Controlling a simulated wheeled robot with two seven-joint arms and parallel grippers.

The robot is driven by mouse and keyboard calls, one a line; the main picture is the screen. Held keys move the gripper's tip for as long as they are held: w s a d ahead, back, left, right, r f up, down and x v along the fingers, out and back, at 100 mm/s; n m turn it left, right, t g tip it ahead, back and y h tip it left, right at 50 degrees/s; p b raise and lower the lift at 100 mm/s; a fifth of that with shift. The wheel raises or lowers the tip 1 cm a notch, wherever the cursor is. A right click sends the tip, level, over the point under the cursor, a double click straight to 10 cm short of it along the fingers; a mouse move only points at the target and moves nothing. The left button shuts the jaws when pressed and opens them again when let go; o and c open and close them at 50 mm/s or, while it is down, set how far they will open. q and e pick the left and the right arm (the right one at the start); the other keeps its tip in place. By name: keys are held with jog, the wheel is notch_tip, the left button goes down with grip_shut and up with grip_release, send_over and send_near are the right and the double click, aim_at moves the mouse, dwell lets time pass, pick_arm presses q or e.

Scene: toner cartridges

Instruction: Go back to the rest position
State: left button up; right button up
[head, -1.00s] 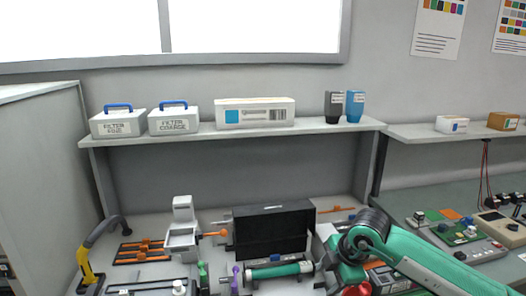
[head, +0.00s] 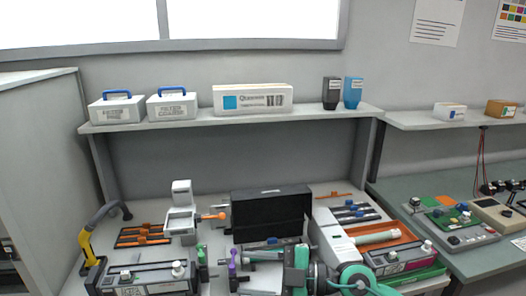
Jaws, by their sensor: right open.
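My right arm, green and grey, comes in at the bottom centre of the head view. My right gripper (head: 264,274) is low over the front of the bench, open, and holds nothing that I can make out. It is partly cut off by the picture's lower edge and partly merged with things behind it. My left gripper does not show.
A black open box (head: 271,213) stands behind my right arm. A printer-like unit (head: 148,278) is at front left, another (head: 400,262) at right. A yellow-and-grey curved tool (head: 88,240) is far left.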

jog(key=w+d+r+m+t+h, duration=0.1)
jog(key=d+r+m+t+h, duration=0.1)
jog(key=d+m+t, duration=0.5)
jog(key=w+d+r+m+t+h, duration=0.2)
jog(key=d+m+t+h, duration=0.1)
jog(key=m+t, duration=0.6)
jog(key=s+d+f+m+g+h, duration=0.2)
jog(key=d+f+m+h, duration=0.6)
jog(key=d+f+h, duration=0.45)
jog(key=s+d+f+n+g, duration=0.1)
jog(key=s+d+f+g, duration=0.1)
jog(key=s+f+g, duration=1.55)
jog(key=s+f+t, duration=0.2)
jog(key=s+f, duration=0.1)
jog(key=f, duration=1.3)
jog(key=s+f+t, duration=0.2)
jog(key=s+f, duration=0.1)
jog(key=f, duration=1.2)
jog(key=s+d+f+g, duration=0.1)
jog(key=s+f, duration=0.8)
jog(key=f, duration=0.2)
jog(key=s+d+f+g, duration=0.1)
jog(key=s+d+f, duration=0.1)
jog(key=s+f, duration=0.8)
jog(key=shift+s+d+f+n, duration=0.3)
jog(key=shift+f+n, duration=0.1)
